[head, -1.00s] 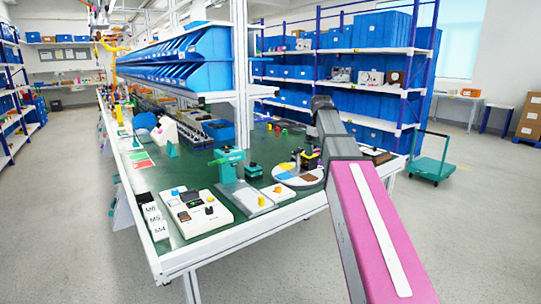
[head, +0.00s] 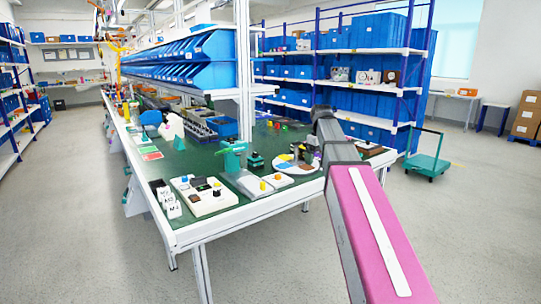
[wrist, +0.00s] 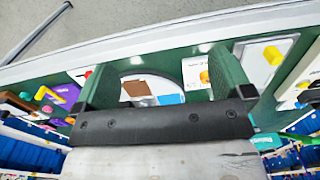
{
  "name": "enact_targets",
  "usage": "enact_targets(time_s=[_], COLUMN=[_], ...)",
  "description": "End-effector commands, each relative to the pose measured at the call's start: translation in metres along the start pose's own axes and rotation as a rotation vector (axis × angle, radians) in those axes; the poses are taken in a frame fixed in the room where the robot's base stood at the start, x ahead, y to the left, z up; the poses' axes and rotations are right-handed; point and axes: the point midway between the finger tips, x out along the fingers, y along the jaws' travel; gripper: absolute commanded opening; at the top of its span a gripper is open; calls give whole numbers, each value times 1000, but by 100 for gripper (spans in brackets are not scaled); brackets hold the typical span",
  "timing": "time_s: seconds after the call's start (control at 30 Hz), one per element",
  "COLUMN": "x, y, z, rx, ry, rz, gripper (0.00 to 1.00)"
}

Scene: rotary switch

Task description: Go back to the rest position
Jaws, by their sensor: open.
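My gripper (wrist: 161,64) shows in the wrist view as two green fingers spread wide apart, with nothing held between them. The round plate with coloured sectors (wrist: 150,84) lies below and beyond the fingers. In the head view my arm reaches over the table's right end and the gripper cannot be made out clearly. The white switch box (head: 205,196) and the yellow-knobbed boxes (head: 264,186) stand on the green table.
The workbench (head: 185,236) carries several devices along its front edge. Blue bins (head: 185,62) hang above it. Blue-bin shelving (head: 365,85) stands behind, and a green cart (head: 428,166) is at the right. The grey floor in front of the bench is clear.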

Motion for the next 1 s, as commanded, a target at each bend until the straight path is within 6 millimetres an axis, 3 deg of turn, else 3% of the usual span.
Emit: enact_targets(time_s=[0.37, 0.7, 1.0], x=[77, 196, 287], y=[-13, -43, -78], z=[19, 62, 114], rx=[93, 262, 418], ry=[-3, -2, 0], rz=[-2, -1, -1], gripper=[98, 98, 98])
